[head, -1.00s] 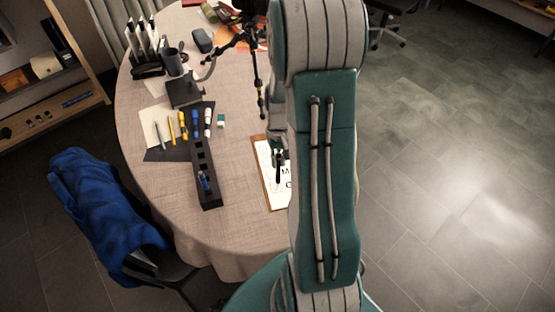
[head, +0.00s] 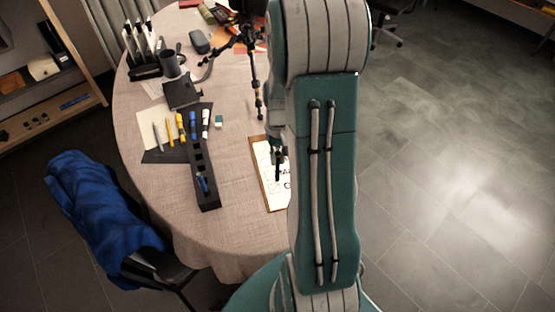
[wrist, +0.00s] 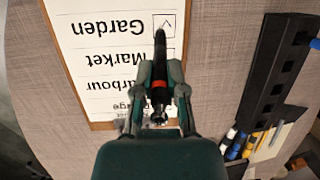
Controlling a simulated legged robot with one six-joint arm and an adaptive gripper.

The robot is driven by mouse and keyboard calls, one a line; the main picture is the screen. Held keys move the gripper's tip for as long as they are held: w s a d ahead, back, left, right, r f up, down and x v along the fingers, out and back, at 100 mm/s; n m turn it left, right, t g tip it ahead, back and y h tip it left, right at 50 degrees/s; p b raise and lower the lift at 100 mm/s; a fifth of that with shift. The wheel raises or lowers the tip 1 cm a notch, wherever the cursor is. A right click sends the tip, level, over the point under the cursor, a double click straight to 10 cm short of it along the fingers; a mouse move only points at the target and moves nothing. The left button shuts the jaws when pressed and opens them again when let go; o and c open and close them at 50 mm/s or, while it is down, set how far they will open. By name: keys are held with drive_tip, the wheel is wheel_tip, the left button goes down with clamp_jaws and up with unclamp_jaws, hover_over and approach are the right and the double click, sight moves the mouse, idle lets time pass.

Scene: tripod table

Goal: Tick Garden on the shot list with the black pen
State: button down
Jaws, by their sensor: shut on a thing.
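The shot list (wrist: 100,42) is a white sheet on a brown clipboard, upside down in the wrist view, with rows Garden, Market, Harbour and a partly covered one. The Garden box (wrist: 164,22) holds a thin dark tick-like mark. My gripper (wrist: 161,76) is shut on the black pen (wrist: 160,52), which has a red band. The pen's tip is over or at the lower edge of the Garden box; contact with the paper cannot be told. In the head view my gripper (head: 277,148) is over the list (head: 266,178), partly hidden by my arm.
A small tripod (head: 252,75) stands farther back. Bare tablecloth lies between holder and list.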

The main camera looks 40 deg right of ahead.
drive_tip(key=shift+r, duration=2.8)
